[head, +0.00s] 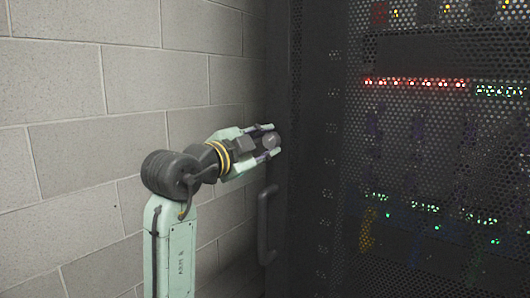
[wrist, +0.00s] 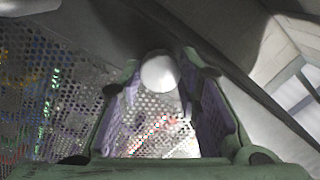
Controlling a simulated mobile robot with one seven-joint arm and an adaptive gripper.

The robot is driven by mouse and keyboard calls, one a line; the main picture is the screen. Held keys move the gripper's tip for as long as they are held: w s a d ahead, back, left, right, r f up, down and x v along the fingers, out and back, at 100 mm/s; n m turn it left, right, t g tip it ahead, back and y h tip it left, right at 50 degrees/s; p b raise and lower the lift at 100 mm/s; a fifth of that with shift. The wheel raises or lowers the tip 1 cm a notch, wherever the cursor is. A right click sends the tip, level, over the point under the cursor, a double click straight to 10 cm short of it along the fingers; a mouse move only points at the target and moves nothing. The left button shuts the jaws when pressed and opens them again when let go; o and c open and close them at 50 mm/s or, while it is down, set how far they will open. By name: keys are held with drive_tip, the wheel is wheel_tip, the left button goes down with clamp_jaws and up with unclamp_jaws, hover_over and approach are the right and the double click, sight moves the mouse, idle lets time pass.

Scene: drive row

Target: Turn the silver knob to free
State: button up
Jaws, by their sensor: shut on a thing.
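The silver knob (head: 271,141) is a small round grey knob on the dark left edge of the rack door. In the wrist view the knob (wrist: 159,73) shows as a pale disc at the far end between my fingers. My gripper (head: 268,141) reaches in from the left, with one finger above the knob and one below it. It is shut on the knob. The contact faces are small and partly hidden in both views. I cannot read any marking or the angle of the knob.
A dark vertical handle (head: 267,224) stands on the door below the knob. The perforated rack door (head: 430,150) fills the right side, with red and green lights behind it. A grey block wall (head: 75,90) is close behind my arm on the left.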

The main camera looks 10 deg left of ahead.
drive_tip(key=m+b, duration=0.2)
drive_tip(key=m, duration=0.2)
drive_tip(key=shift+m, duration=0.3)
drive_tip(key=shift+m+b, duration=0.55)
drive_tip(key=shift+m, duration=1.45)
drive_tip(key=o, duration=1.1)
drive_tip(key=shift+o, duration=0.2)
drive_tip(key=v, duration=1.2)
drive_tip(key=shift+a, duration=0.2)
